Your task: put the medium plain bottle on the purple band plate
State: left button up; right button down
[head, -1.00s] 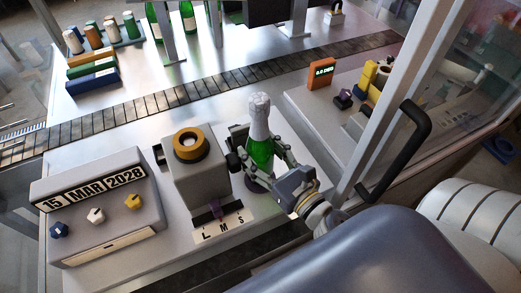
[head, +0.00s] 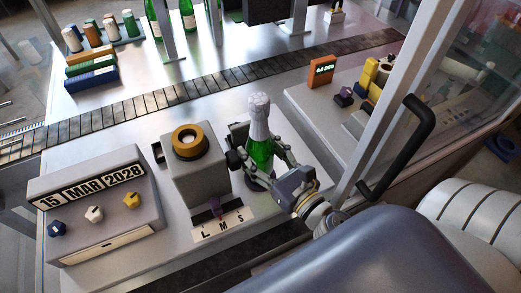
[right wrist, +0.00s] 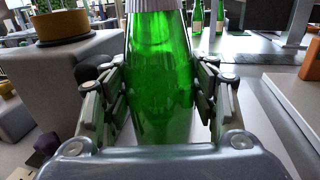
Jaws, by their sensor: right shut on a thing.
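A green bottle (head: 261,152) with a white foil-like cap and neck (head: 258,115) stands upright right of the grey machine. My right gripper (head: 262,160) is shut on its body from the near right side. In the right wrist view the green glass (right wrist: 160,80) fills the space between the two fingers, which touch or nearly touch its sides. The bottle's base is mostly hidden by the gripper; a dark patch shows beside it, and I cannot tell whether that is a plate. I cannot make out the purple band plate. My left gripper is not in view.
The grey machine (head: 198,178) with an orange-brown ring on top stands close left of the bottle. A date box (head: 95,205) with knobs is further left. The conveyor (head: 200,92) runs behind. An orange display (head: 320,72) and a door frame with a black handle (head: 410,150) are to the right.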

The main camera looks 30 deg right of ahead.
aim_at(268, 161)
jog(key=c, duration=0.5)
grip_release()
jog(key=shift+f, duration=0.2)
jog(key=shift+s+d+r, duration=0.1)
jog(key=shift+s+d, duration=0.05)
jog(key=shift+s, duration=0.8)
jog(key=shift+s+d+r, duration=0.1)
jog(key=shift+s, duration=0.85)
jog(key=shift+s+d+f, duration=0.1)
jog(key=shift+s+d, duration=0.05)
jog(key=shift+s, duration=0.5)
jog(key=shift+s+d, duration=0.15)
jog(key=shift+s, duration=1.05)
